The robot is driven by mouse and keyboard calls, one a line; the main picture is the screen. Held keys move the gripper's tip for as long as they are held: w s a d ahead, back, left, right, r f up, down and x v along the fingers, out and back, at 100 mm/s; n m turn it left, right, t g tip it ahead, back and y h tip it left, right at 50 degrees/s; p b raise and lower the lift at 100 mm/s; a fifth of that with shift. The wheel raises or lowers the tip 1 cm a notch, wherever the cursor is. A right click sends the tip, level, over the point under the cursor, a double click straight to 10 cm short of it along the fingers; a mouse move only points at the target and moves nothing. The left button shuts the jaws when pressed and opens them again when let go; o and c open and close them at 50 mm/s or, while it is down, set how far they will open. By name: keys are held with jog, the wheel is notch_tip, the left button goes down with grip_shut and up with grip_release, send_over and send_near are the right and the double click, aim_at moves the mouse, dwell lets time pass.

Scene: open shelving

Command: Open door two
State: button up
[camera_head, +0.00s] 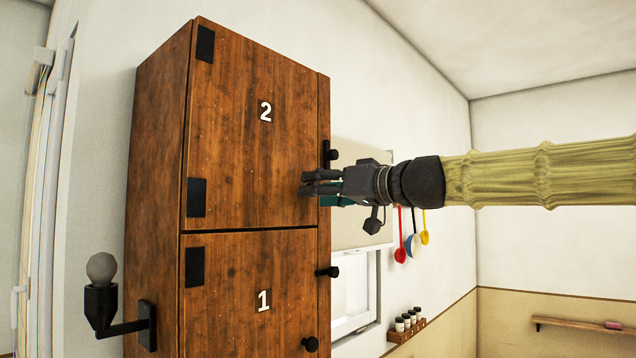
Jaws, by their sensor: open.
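Door two (255,130) is the upper door of a tall brown wooden cabinet, marked with a white 2. It looks closed, with black hinges on its left side. My gripper (308,183) reaches in from the right, and its dark fingers overlap the lower right part of door two in the picture. The fingers are open, with nothing visible between them. I cannot tell whether they touch the door. No knob shows on the front of door two; the gripper may hide it.
Door one (250,290), below, looks closed and has a black knob (310,344). Two more black knobs (333,154) (327,272) show along the cabinet's right edge. A wall lamp (102,285) is at left. Hanging utensils (412,240) and a spice rack (406,327) are behind.

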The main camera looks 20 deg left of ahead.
jog(key=shift+w+a, duration=0.15)
jog(key=shift+a, duration=0.4)
grip_shut()
